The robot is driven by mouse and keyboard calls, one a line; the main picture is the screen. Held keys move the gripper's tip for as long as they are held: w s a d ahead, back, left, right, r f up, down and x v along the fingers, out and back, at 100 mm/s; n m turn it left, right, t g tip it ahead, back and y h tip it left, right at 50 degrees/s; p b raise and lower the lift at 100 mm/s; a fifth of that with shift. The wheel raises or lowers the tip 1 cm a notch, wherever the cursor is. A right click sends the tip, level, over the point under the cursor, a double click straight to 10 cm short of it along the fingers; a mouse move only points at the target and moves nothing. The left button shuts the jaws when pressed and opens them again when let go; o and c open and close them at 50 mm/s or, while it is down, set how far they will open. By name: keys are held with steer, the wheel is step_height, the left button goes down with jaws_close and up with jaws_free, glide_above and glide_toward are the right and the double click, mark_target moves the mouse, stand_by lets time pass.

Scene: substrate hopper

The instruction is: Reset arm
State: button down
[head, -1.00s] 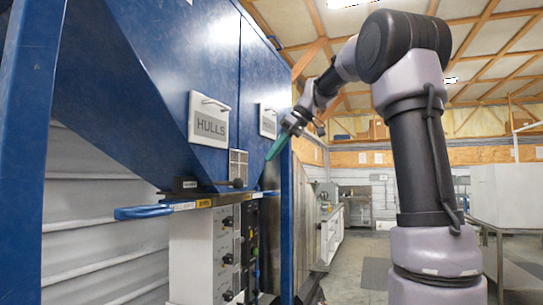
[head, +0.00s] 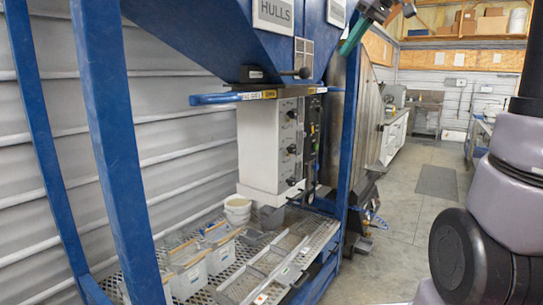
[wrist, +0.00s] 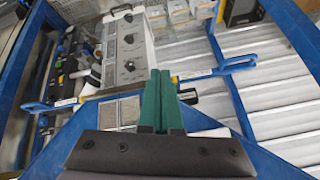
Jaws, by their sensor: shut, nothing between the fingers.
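My gripper (head: 355,37) is at the top of the head view, right of the blue hopper (head: 215,35). Its green fingers also show in the wrist view (wrist: 161,100), pressed together with nothing between them. The hopper carries a grey HULLS plate (head: 275,13). Below it are a blue handle (head: 215,98) and a dark knob (head: 303,73). A white control box (head: 270,148) with dark knobs stands under the hopper; it also shows in the wrist view (wrist: 127,50).
Blue frame posts (head: 105,130) stand at the left and beside the hopper. A mesh shelf (head: 215,290) holds white tubs (head: 188,268), a small bucket (head: 238,210) and metal trays (head: 262,275). The concrete floor (head: 410,210) at the right is open, with a dark mat (head: 437,181).

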steer(key=s+d+f+m+t+h, duration=0.3)
steer(key=s+f+m, duration=0.8)
steer(key=s+f, duration=0.4)
steer(key=s+d, duration=0.1)
steer(key=s, duration=0.3)
steer(key=shift+s+f+h, duration=0.3)
steer(key=shift+f, duration=0.05)
